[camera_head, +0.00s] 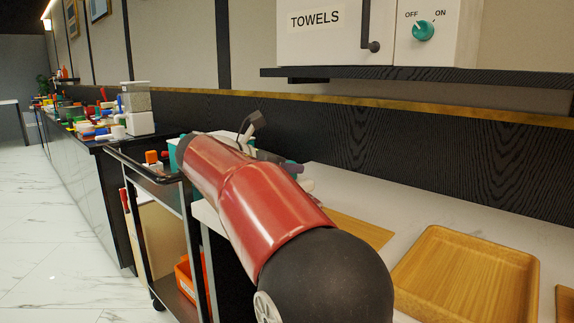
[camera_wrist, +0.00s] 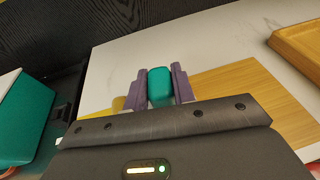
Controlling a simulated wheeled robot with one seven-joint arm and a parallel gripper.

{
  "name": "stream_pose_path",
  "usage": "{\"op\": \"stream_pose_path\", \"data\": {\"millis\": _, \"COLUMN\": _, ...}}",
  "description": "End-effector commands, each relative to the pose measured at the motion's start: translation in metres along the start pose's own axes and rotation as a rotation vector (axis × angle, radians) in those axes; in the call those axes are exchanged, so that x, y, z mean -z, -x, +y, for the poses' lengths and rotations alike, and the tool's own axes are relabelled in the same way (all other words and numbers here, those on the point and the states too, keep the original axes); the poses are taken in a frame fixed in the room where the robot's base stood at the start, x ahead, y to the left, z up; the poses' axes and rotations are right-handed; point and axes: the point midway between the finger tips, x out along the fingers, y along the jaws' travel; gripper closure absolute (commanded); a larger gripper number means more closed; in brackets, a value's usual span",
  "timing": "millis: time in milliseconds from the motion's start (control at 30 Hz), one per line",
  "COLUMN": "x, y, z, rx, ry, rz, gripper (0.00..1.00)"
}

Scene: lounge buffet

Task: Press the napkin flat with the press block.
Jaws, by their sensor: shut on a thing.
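My gripper (camera_wrist: 159,72) shows in the wrist view with its two purple fingers closed on a teal block (camera_wrist: 158,90), which I take to be the press block. The block sits between the fingers, over or near the pale counter; its height above the counter is unclear. A small yellow patch (camera_wrist: 118,103) lies left of the fingers, partly hidden by my gripper body; I cannot tell whether it is the napkin. In the head view my red arm hides most of the gripper, and no napkin can be made out.
A wooden board (camera_wrist: 240,85) lies right of the gripper. A wooden tray (camera_head: 470,280) stands farther right on the counter. A teal box (camera_wrist: 20,115) is at the left. A cart (camera_head: 160,180) stands left of the counter. A towel cabinet (camera_head: 340,30) hangs above.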

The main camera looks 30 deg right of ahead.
Motion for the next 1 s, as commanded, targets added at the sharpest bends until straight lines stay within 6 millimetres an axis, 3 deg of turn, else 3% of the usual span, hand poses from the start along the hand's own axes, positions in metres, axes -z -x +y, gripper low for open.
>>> {"op": "stream_pose_path", "data": {"millis": 1000, "x": 0.024, "y": -0.007, "z": 0.000, "rx": 0.000, "ry": -0.002, "rz": -0.001, "gripper": 1.00}}
